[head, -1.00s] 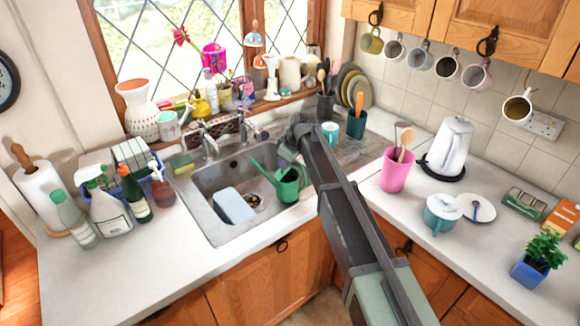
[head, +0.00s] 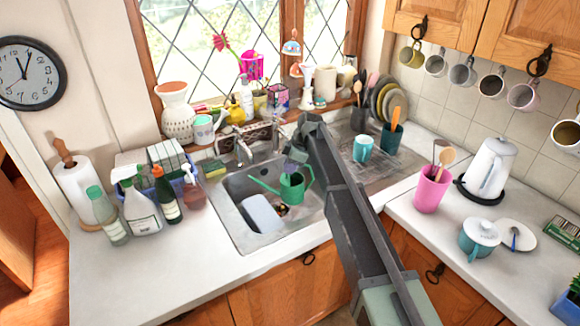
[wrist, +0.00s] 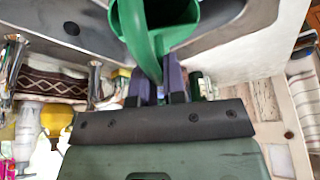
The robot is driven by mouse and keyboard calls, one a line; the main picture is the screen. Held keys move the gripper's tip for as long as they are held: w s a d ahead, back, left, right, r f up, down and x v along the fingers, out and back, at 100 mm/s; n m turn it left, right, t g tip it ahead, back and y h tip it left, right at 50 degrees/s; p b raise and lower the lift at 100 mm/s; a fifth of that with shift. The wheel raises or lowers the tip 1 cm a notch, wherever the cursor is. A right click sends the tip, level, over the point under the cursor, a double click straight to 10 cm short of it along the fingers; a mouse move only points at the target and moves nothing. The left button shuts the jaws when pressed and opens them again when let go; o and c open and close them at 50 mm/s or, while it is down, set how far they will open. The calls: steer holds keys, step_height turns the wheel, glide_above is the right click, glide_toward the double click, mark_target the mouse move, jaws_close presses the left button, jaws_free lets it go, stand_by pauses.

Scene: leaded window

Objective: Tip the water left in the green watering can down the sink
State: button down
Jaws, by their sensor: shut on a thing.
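The green watering can (head: 292,187) is over the sink basin (head: 236,193), with its spout pointing left. My gripper (head: 295,168) comes from the upper right and is shut on the can's handle. In the wrist view the can (wrist: 190,20) fills the top, and its green handle runs down between the purple fingers of my gripper (wrist: 157,85). Whether the can touches the basin is unclear. No water is seen leaving the spout, and the inside of the can is too unclear to show any.
A pale blue tub (head: 262,213) lies in the basin beside the drain. The tap (head: 243,152) stands behind the basin. Several bottles (head: 140,205) are left of it. A teal mug (head: 363,148) stands on the drainer to the right. The front left worktop (head: 150,275) is clear.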

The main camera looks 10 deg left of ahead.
mark_target(287, 179)
steer(key=f+b, duration=0.1)
steer(key=f+h+b, duration=0.1)
steer(key=f+b, duration=0.1)
steer(key=shift+a+f, duration=0.3)
steer(key=shift+a, duration=0.1)
steer(key=shift+s+a+f+t+h, duration=0.1)
steer(key=shift+a+f+t+h, duration=0.05)
steer(key=shift+f+t+h, duration=0.3)
steer(key=shift+r, duration=0.15)
